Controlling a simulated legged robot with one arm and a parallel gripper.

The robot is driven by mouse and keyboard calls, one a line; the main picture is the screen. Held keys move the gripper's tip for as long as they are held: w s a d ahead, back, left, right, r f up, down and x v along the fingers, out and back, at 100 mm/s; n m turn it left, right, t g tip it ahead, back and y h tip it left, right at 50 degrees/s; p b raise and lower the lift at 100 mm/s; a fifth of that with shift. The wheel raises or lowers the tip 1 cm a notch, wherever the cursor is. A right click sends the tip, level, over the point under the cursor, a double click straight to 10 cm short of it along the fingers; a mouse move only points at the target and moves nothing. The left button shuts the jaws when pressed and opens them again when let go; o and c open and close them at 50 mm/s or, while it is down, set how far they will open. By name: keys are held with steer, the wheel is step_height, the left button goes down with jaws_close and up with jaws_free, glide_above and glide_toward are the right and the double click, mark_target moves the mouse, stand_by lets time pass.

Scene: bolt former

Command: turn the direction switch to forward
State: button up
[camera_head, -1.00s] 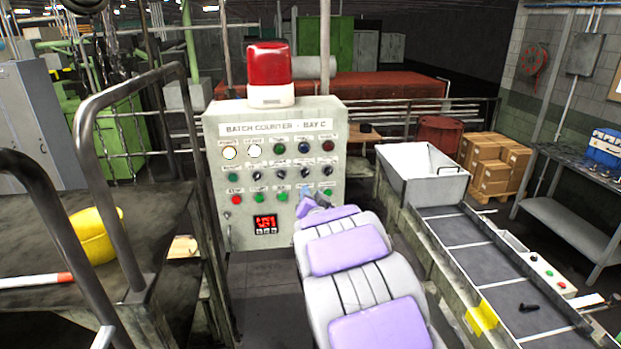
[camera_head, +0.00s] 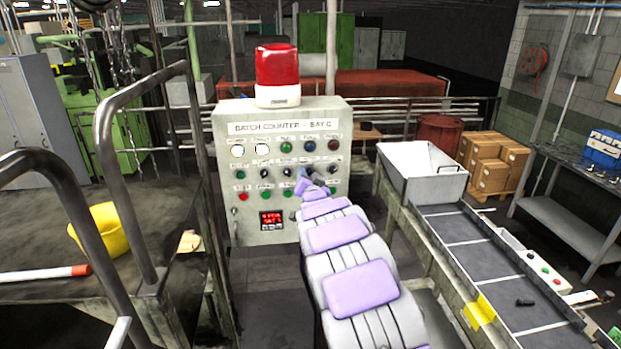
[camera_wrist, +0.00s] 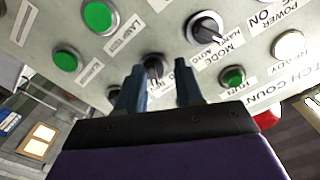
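The grey control panel (camera_head: 225,172) headed "BATCH COUNTER - BAY C" stands ahead with rows of lamps, buttons and black switches. In the wrist view, which is turned over, a black switch knob (camera_wrist: 153,68) shows between my fingertips; its label is partly hidden and I cannot read it fully. My gripper (camera_wrist: 161,72) is open, one finger on each side of this knob; I cannot tell whether they touch it. In the head view my gripper (camera_head: 304,183) is at the panel's middle row and covers the switch there. The MODE switch (camera_wrist: 205,28) is close by.
A red display (camera_head: 271,220) is low on the panel, a red beacon (camera_head: 277,70) on top. A railing (camera_head: 125,170) stands left, a conveyor (camera_head: 480,250) right.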

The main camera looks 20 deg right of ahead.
steer(key=shift+w+a+f, duration=0.1)
steer(key=shift+w+f, duration=0.15)
steer(key=shift+w, duration=0.05)
steer(key=shift+s+d, duration=0.15)
steer(key=shift+d, duration=0.45)
steer(key=c, duration=0.5)
jaws_close()
